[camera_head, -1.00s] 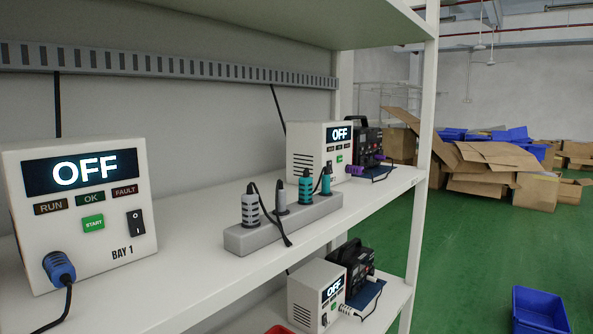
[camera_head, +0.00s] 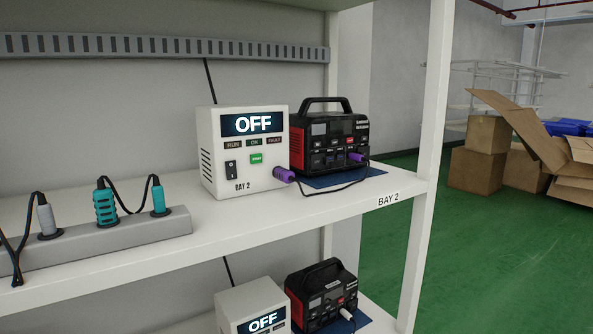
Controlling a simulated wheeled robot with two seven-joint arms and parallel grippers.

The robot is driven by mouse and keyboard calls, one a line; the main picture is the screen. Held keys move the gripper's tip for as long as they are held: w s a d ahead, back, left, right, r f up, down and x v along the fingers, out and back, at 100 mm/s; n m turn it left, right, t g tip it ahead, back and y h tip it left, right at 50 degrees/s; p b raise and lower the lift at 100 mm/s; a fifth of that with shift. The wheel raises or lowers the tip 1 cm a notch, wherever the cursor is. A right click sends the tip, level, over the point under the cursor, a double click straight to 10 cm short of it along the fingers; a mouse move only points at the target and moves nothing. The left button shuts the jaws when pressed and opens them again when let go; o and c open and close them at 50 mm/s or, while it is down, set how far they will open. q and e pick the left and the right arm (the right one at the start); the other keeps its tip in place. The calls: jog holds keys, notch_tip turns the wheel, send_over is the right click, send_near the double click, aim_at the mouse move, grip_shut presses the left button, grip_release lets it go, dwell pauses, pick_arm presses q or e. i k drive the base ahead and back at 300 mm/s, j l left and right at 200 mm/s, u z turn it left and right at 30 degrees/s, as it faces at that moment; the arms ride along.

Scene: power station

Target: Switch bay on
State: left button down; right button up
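The white BAY 2 box (camera_head: 210,180) stands on the upper shelf, its display (camera_head: 252,124) reading OFF. Below the display are dim RUN, OK and FAULT labels, a green START button (camera_head: 256,158) and a black rocker switch (camera_head: 231,170). A purple plug (camera_head: 284,174) sits at its lower right; its black cable runs to another purple plug (camera_head: 357,158) in a black and red power unit (camera_head: 322,130) on a blue mat. A second white box (camera_head: 240,298) on the lower shelf also reads OFF. Neither gripper is in view.
A grey power strip (camera_head: 90,242) with grey and teal plugs lies on the upper shelf at left. A white shelf post (camera_head: 427,190) stands at right. Another black and red unit (camera_head: 318,290) is on the lower shelf. Cardboard boxes (camera_head: 478,165) stand on the open green floor.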

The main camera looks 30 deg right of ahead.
aim_at(231, 165)
jog(key=k+l, duration=0.1)
jog(key=l, duration=0.4)
jog(key=k+l, duration=0.1)
jog(key=l, duration=0.4)
jog(key=k+l, duration=0.1)
jog(key=l, duration=0.4)
jog(key=k+l, duration=0.1)
jog(key=l, duration=0.35)
jog(key=k+l, duration=0.1)
jog(key=l, duration=0.4)
